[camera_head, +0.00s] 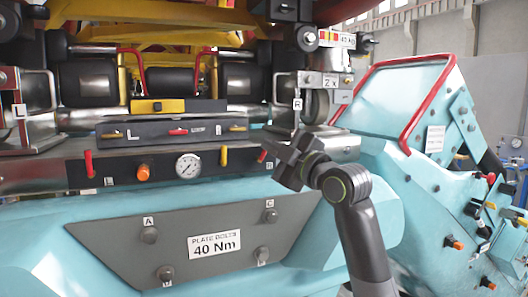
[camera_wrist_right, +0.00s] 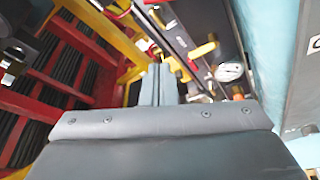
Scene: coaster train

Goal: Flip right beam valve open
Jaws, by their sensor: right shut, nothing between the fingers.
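The front beam (camera_head: 130,170) carries a red lever (camera_head: 88,163) at its left, hanging upright, and a yellow lever (camera_head: 223,156) right of the gauge. A small red tip (camera_head: 262,156) shows beside my right gripper, which hides much of the beam's right end. I cannot tell which lever is the right beam valve. My right gripper (camera_head: 272,148) is shut and empty in front of the beam's right end. In the right wrist view its closed fingers (camera_wrist_right: 159,84) point along the beam, with the yellow lever (camera_wrist_right: 202,50) to their right; contact is unclear. My left gripper is out of view.
A round gauge (camera_head: 188,166) and an orange knob (camera_head: 143,174) sit on the beam. A grey torque plate (camera_head: 110,235) is below. A panel with small levers (camera_head: 160,131) lies above. A blue housing with a red rail (camera_head: 410,60) stands at right.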

